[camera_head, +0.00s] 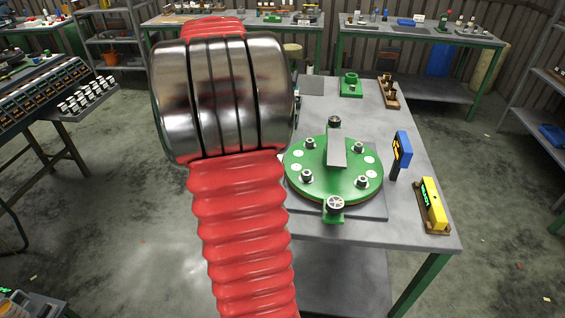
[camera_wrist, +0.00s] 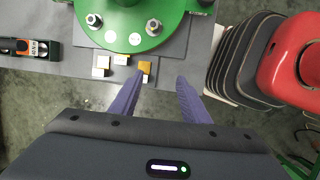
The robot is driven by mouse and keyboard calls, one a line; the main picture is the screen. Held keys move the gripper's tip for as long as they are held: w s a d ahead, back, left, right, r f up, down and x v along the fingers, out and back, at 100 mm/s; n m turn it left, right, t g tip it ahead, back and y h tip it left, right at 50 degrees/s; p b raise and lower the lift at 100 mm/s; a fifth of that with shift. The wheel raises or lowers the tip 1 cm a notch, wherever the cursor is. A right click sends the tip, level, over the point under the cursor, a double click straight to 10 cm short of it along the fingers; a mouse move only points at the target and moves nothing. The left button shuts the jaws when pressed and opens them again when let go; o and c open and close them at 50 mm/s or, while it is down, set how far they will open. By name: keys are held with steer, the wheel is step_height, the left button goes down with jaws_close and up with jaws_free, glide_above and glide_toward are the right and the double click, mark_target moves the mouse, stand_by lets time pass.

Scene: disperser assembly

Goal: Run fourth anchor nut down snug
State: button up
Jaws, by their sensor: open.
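The green round flange (camera_head: 345,187) lies on a dark plate on the grey bench. Several anchor nuts on studs stand around its top, including a front left nut (camera_head: 308,177) and a front right nut (camera_head: 362,181). In the wrist view the flange (camera_wrist: 125,15) fills the top, with a left nut (camera_wrist: 94,20) and a right nut (camera_wrist: 153,27). My gripper (camera_wrist: 161,78) is open, its purple fingers apart and below the flange's edge in that view. Nothing is held between them. My arm hides the gripper in the head view. How far each nut is threaded down cannot be told.
A brass block (camera_wrist: 145,68) lies near the left fingertip, beside pale blocks (camera_wrist: 101,68). A yellow device (camera_head: 433,205) and a blue device (camera_head: 402,150) stand right of the flange. A green fitting (camera_head: 350,85) and brown rack (camera_head: 389,93) stand farther back.

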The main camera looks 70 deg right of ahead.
mark_target(307, 173)
steer(key=s+d+f+g+y, duration=0.1)
steer(key=s+d+f, duration=0.1)
steer(key=s+d, duration=0.4)
steer(key=shift+s+d+f, duration=0.2)
steer(key=shift+s, duration=0.15)
steer(key=shift+f, duration=0.1)
steer(key=x, duration=1.3)
steer(key=shift+s+f, duration=0.2)
steer(key=shift+c, duration=0.2)
